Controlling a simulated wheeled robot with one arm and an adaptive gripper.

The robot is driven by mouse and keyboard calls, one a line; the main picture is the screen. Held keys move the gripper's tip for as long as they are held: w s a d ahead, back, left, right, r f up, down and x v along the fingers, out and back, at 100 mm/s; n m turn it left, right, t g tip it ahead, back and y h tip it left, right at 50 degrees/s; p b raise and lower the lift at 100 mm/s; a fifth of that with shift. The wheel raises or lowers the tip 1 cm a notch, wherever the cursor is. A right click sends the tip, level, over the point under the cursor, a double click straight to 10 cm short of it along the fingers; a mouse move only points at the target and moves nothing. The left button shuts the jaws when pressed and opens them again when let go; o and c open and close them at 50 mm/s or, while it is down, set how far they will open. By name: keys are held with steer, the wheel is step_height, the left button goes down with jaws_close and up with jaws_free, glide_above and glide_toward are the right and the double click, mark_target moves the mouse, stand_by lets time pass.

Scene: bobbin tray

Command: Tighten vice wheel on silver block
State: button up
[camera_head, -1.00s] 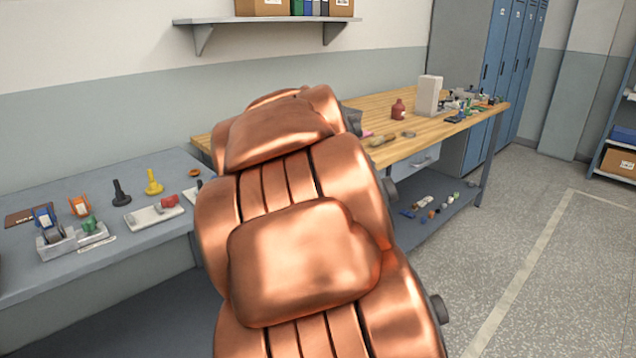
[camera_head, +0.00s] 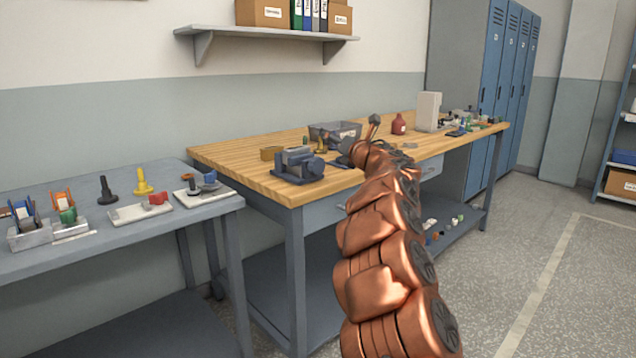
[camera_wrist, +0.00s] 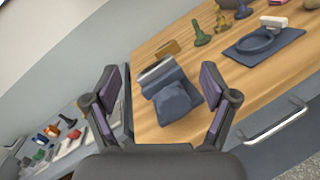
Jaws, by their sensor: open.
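A blue-grey vice (camera_head: 298,168) stands near the front left corner of the wooden workbench. A light silver block (camera_wrist: 156,72) appears to sit at its jaws in the wrist view. A rounded part on the right of the vice (camera_head: 317,166) looks like its wheel, but its detail is too small to tell. In the wrist view the vice body (camera_wrist: 176,102) lies between and beyond my fingers. My gripper (camera_wrist: 160,88) is open and empty, with its fingers spread wide. In the head view my gripper (camera_head: 360,135) is right of the vice, apart from it, partly hidden by my arm.
A grey bin (camera_head: 335,130), a red bottle (camera_head: 398,124) and a white box (camera_head: 428,112) stand farther back. A tan block (camera_head: 271,153) lies behind the vice. A lower grey table (camera_head: 70,240) holds several small parts.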

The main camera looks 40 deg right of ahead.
mark_target(319, 168)
steer(key=shift+w+a+f+n+y+b, duration=0.3)
steer(key=shift+f+n+y, duration=0.6)
steer(key=shift+f, duration=0.65)
steer(key=shift+w+a+f+n+y+b, duration=0.15)
steer(key=shift+w+f+n+y+b, duration=0.15)
steer(key=shift+f+n+y, duration=0.95)
steer(key=shift+w+a+f+n+y+b, duration=0.35)
steer(key=shift+f+n, duration=0.4)
steer(key=shift+f, duration=1.1)
steer(key=shift+w+d, duration=0.2)
steer(key=shift+w, duration=0.3)
steer(key=shift+w+a+p, duration=0.1)
steer(key=shift+w+p, duration=0.2)
steer(key=shift+w, duration=0.35)
steer(key=shift+w+p, duration=0.3)
steer(key=shift+w, duration=0.7)
steer(key=c, duration=1.2)
